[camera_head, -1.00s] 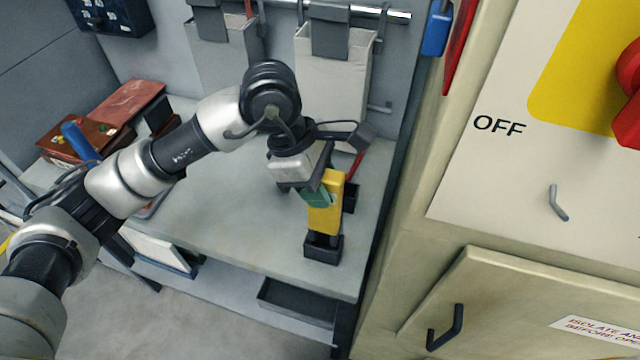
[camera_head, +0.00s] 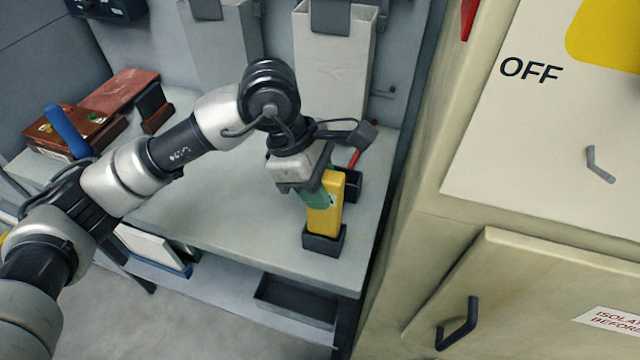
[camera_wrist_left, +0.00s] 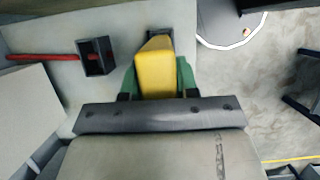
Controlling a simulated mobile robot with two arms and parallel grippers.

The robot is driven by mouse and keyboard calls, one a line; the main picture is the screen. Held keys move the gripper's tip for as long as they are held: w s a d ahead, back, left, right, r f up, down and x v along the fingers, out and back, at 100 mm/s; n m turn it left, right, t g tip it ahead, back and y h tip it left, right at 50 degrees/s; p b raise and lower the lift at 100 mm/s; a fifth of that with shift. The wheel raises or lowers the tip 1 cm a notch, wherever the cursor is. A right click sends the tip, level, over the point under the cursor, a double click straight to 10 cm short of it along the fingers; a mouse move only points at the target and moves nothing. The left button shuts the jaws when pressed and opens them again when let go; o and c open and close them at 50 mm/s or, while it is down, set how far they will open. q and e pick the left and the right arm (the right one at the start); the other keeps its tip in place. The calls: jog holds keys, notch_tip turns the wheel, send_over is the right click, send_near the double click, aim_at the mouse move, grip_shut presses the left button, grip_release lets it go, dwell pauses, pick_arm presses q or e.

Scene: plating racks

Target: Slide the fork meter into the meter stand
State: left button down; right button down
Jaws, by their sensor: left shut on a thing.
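The yellow fork meter (camera_head: 325,208) stands roughly upright at the right front of the grey bench. My left gripper (camera_head: 318,194) is shut on its upper part from above. In the left wrist view the meter (camera_wrist_left: 155,68) sits between the green finger pads (camera_wrist_left: 156,82). The black meter stand (camera_head: 324,243) is directly under the meter. The meter's lower end is inside the stand's opening, and its dark fork prongs are hidden there. In the left wrist view only a dark bit of the stand (camera_wrist_left: 160,35) shows behind the meter. My right gripper is in neither view.
A second black holder (camera_head: 349,184) with a red rod (camera_head: 355,158) stands close behind. A beige cabinet (camera_head: 420,200) borders the bench on the right. Grey bins (camera_head: 332,70) hang at the back. Brown boxes (camera_head: 70,130) lie at the far left. The bench middle (camera_head: 215,210) is clear.

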pick_arm(q)
jog(key=c, duration=0.8)
grip_release()
jog(key=b+v, duration=0.1)
jog(key=v, duration=0.9)
jog(key=shift+a+r+b, duration=0.2)
jog(key=shift+r+b, duration=0.15)
